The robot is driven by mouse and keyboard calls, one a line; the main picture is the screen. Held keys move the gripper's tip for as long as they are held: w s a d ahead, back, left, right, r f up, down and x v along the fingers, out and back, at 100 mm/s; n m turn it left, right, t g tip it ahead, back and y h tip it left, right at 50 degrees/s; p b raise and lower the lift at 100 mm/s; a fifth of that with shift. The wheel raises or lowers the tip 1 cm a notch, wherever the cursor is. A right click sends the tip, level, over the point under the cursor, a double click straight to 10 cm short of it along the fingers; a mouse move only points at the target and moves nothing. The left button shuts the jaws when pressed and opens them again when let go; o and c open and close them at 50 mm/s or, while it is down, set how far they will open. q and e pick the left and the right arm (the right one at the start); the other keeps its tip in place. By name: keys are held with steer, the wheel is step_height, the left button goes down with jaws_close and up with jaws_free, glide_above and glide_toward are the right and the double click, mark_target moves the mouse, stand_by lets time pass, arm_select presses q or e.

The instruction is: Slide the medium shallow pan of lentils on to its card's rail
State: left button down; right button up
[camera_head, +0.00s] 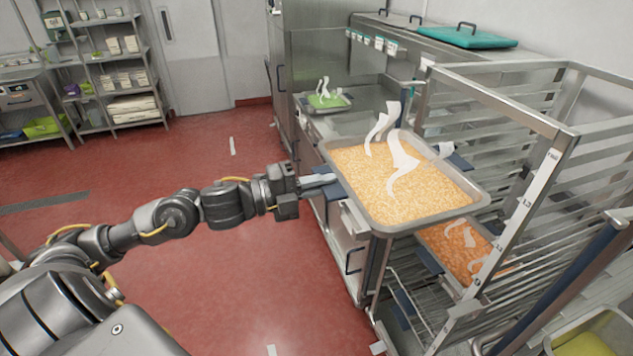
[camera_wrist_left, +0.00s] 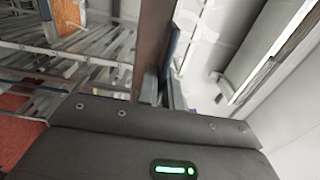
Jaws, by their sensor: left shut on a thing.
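A shallow steel pan of yellow-orange grains, which look like lentils (camera_head: 400,182), is held level at the upper part of the rack (camera_head: 520,215). Wisps of steam rise from it. It has blue grips at its left and right sides. My left gripper (camera_head: 322,181) is shut on the left blue grip, at the pan's left edge. In the left wrist view the fingers (camera_wrist_left: 163,90) close on the blue grip (camera_wrist_left: 172,45). Whether the pan rests on a rail is hidden under it. The rack post carries small level labels. My right gripper is out of view.
A pan of orange food (camera_head: 460,250) sits lower in the rack. A small pan of green food (camera_head: 325,102) stands on the counter behind. A teal lid (camera_head: 467,37) lies on the back counter. Red floor (camera_head: 220,290) is open at left.

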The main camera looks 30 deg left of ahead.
mark_target(374, 187)
arm_select(q)
steer(key=shift+d+r, duration=0.3)
steer(key=shift+w, duration=0.1)
stand_by(0.5)
steer(key=shift+w+d+r, duration=0.15)
steer(key=shift+w, duration=0.1)
steer(key=shift+p+x, duration=0.55)
steer(key=shift+x, duration=4.75)
